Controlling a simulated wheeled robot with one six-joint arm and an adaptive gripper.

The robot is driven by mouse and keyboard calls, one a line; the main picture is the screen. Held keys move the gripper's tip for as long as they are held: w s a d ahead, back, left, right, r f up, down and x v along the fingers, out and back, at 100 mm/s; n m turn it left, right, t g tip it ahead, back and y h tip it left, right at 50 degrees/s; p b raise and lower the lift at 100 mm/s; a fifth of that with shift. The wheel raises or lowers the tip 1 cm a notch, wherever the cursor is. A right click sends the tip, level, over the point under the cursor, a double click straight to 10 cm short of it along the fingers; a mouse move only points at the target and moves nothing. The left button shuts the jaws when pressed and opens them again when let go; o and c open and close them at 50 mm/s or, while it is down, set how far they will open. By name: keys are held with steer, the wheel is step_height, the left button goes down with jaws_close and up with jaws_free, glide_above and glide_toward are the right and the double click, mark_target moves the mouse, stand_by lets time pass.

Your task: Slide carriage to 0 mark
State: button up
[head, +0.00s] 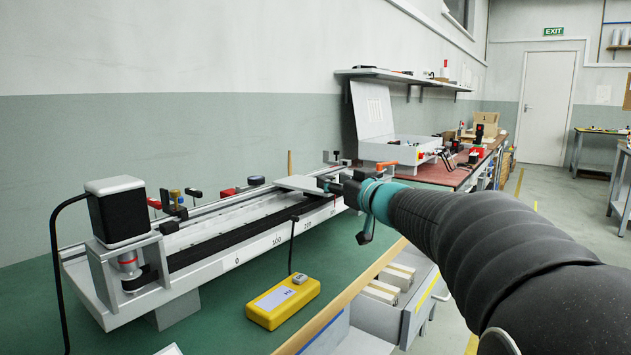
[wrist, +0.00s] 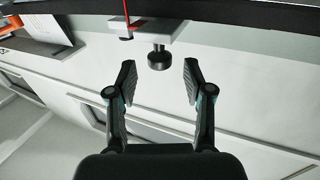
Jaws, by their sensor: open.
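The gantry rail (head: 215,262) runs away from me along the bench, with marks 0, 100 and 200 readable on its front face. The 0 mark (head: 237,261) is at the near end, by the motor block. The carriage (head: 300,183) is a light plate far along the rail, beyond the 200 mark. In the wrist view the carriage plate (wrist: 150,29) carries a red pointer (wrist: 127,22) and a black knob (wrist: 159,58). My gripper (head: 328,184) is at the carriage. Its open fingers (wrist: 160,70) stand either side of the knob, with a gap on both sides.
A black-and-white motor block (head: 118,212) stands at the rail's near end. A yellow cabled box (head: 283,301) lies on the green bench (head: 205,325) in front of the rail. An open drawer (head: 385,290) juts out below. Clamps and tools sit behind the rail.

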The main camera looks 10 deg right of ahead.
steer(key=shift+x, duration=1.85)
steer(key=shift+c, duration=0.2)
jaws_close()
